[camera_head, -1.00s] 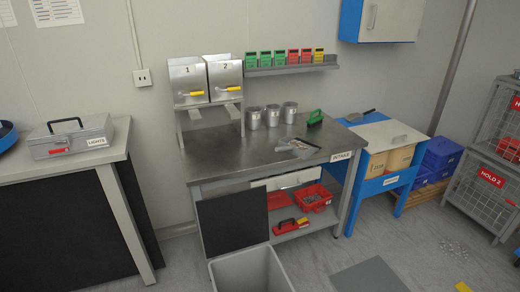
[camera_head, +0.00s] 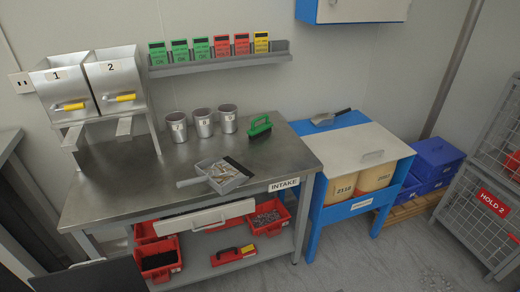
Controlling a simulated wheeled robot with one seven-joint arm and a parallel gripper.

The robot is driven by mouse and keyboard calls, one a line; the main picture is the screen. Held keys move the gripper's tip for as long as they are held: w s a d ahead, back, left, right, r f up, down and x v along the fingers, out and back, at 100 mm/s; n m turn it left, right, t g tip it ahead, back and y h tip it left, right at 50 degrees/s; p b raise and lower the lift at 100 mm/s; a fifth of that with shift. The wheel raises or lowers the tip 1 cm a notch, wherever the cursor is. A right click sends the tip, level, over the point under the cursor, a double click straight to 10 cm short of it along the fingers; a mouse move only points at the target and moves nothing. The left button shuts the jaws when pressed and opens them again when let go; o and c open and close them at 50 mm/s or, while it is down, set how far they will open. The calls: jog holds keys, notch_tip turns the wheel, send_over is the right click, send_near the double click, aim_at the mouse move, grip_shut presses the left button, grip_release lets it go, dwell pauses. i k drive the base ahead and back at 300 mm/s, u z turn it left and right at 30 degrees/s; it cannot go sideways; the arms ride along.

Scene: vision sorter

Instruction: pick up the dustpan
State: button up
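The dustpan (camera_head: 236,184) is a grey pan with a dark edge along its right side. It lies on the steel workbench (camera_head: 110,201) near the front right edge, beside the INTAKE label, with its short handle (camera_head: 190,183) pointing left. Brownish, stick-like pieces lie in it. A green-handled brush (camera_head: 260,128) stands behind it, apart from it. My gripper is not in view.
Three metal cups (camera_head: 203,123) stand behind the dustpan, and two numbered hoppers (camera_head: 62,87) at the back left. A scoop (camera_head: 328,118) lies on the blue-edged cabinet (camera_head: 345,146) to the right. The bench front left of the dustpan is clear.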

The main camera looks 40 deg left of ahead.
aim_at(223, 174)
jog(key=i, duration=1.65)
jog(key=u, duration=4.8)
jog(key=i, duration=1)
jog(key=z, duration=0.05)
